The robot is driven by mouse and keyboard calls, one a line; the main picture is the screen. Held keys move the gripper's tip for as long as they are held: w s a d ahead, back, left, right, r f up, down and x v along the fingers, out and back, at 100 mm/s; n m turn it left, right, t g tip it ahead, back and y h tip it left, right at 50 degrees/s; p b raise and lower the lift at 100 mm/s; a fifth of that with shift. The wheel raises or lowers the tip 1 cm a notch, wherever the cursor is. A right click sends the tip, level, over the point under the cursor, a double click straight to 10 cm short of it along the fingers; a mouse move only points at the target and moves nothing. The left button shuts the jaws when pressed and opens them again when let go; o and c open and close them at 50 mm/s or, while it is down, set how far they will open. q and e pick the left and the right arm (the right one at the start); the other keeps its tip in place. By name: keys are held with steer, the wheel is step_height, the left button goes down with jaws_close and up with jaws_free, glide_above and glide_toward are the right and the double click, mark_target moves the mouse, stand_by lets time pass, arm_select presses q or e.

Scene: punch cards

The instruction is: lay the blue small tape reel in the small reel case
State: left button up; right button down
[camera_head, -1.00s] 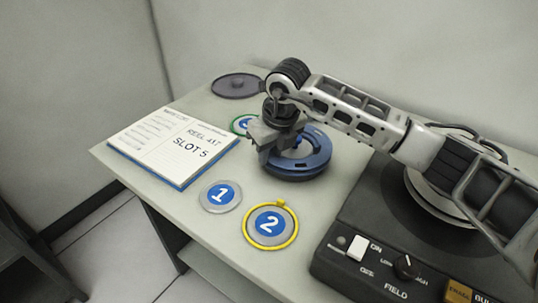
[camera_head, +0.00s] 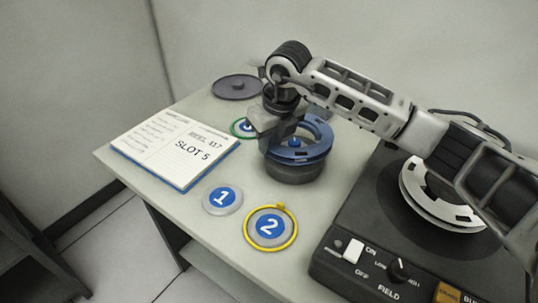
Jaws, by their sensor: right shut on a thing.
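The blue small tape reel (camera_head: 318,141) is an open blue ring. My right gripper (camera_head: 278,132) is shut on its left side. The reel is over a round dark grey case (camera_head: 293,174), which I take to be the small reel case. The reel covers most of the case opening, and I cannot tell whether it touches the rim. A blue spot (camera_head: 293,143) shows through the reel's middle. My left gripper is not in view.
A dark round lid (camera_head: 237,87) with a knob lies at the back. An open notebook (camera_head: 176,147) lies left. Discs marked 1 (camera_head: 222,198) and 2 (camera_head: 269,228) lie in front; a green-edged disc (camera_head: 241,128) is partly hidden. A black machine (camera_head: 398,230) with a white reel (camera_head: 428,205) stands right.

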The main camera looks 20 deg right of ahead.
steer(key=shift+r, duration=0.75)
steer(key=shift+r+p, duration=0.1)
steer(key=shift+p, duration=0.2)
steer(key=w+p+v, duration=0.1)
steer(key=p+v, duration=0.3)
steer(key=v, duration=0.2)
steer(key=shift+w+a+r, duration=0.15)
steer(key=shift+a+r, duration=0.05)
steer(key=shift+r, duration=0.3)
